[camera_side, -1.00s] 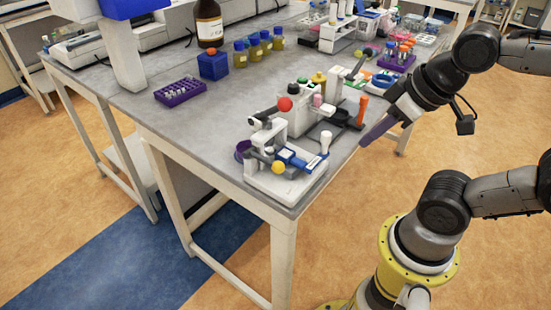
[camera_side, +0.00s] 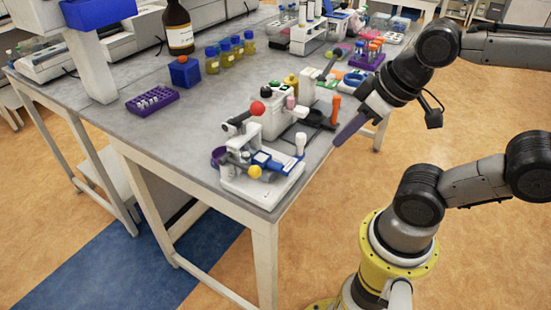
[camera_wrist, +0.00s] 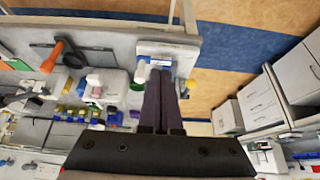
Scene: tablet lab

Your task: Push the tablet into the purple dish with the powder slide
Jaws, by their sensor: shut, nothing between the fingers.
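The tablet press (camera_side: 238,186) stands on the table's near corner, with a white base, a red knob (camera_side: 257,108) and a yellow knob (camera_side: 254,172). A blue slide piece (camera_side: 270,162), which looks like the powder slide, lies across it. The purple dish (camera_side: 219,156) is at the press's left side, partly hidden. I cannot make out the tablet. My gripper (camera_side: 338,142) is shut and empty, right of the press and apart from it, pointing down-left. In the wrist view, my dark purple fingers (camera_wrist: 156,72) lie together in front of the press (camera_wrist: 168,46).
A second white device (camera_side: 275,122) and an orange-handled tool (camera_side: 335,110) stand behind the press. A purple tube rack (camera_side: 152,101), a blue block (camera_side: 184,72) and yellow bottles (camera_side: 230,52) are farther back. The grey tabletop left of the press is clear.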

